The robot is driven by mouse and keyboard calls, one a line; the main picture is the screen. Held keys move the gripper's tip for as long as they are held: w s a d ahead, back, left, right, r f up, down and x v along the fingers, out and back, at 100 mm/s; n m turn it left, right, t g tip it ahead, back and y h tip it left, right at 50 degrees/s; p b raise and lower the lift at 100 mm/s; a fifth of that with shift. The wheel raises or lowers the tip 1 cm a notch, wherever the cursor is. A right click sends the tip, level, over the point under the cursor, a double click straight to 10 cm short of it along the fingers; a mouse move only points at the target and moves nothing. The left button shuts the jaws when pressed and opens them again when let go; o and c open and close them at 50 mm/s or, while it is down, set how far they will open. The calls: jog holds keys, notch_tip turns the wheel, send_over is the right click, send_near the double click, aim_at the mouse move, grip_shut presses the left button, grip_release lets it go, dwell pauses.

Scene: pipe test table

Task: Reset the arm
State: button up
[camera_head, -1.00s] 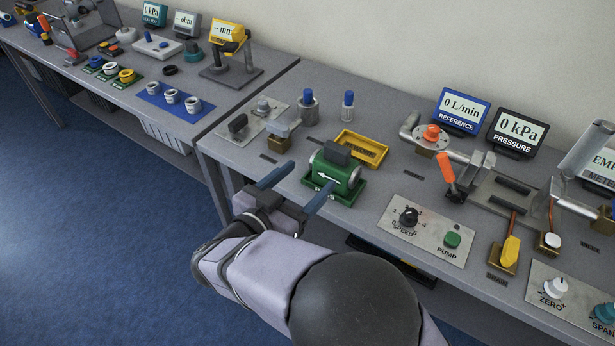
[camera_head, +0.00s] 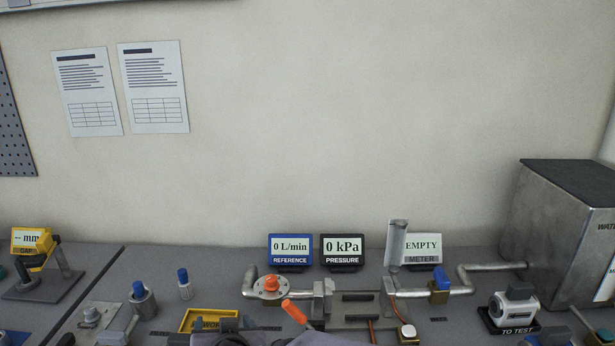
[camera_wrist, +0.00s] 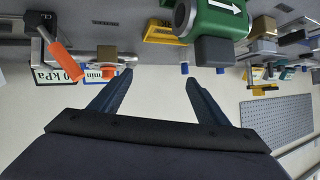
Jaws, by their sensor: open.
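In the wrist view, which is upside down, my gripper (camera_wrist: 158,82) is open. Its two dark blue fingers are wide apart with nothing between them. A green meter with a white arrow (camera_wrist: 222,20) and a dark block on it shows beyond the fingers, apart from them. In the head view only a small dark part of my arm shows at the bottom edge, and the fingers cannot be made out there.
The orange-handled clamp (camera_head: 294,312) and pipe run stand at centre, with the reference display (camera_head: 290,249), pressure display (camera_head: 342,250) and meter display reading EMPTY (camera_head: 421,249) behind. A yellow tray (camera_head: 200,320) lies left. A metal tank (camera_head: 560,230) stands right.

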jog(key=s+d+f+g+h+p, duration=0.1)
jog(key=s+d+f+g, duration=0.2)
jog(key=d, duration=0.6)
jog(key=s+d+f+g, duration=0.2)
jog(key=s+d+g, duration=0.15)
jog(key=d, duration=0.55)
jog(key=s+d+f+m+g+h, duration=0.1)
jog(key=s+d+g, duration=0.1)
jog(key=s+d, duration=0.5)
jog(key=s+d+f+g+h+p, duration=0.1)
jog(key=s+d+g+h, duration=0.1)
jog(key=s+d, duration=0.6)
jog(key=shift+s+f+m+g, duration=0.35)
jog(key=shift+f+m, duration=0.05)
jog(key=shift+a, duration=0.1)
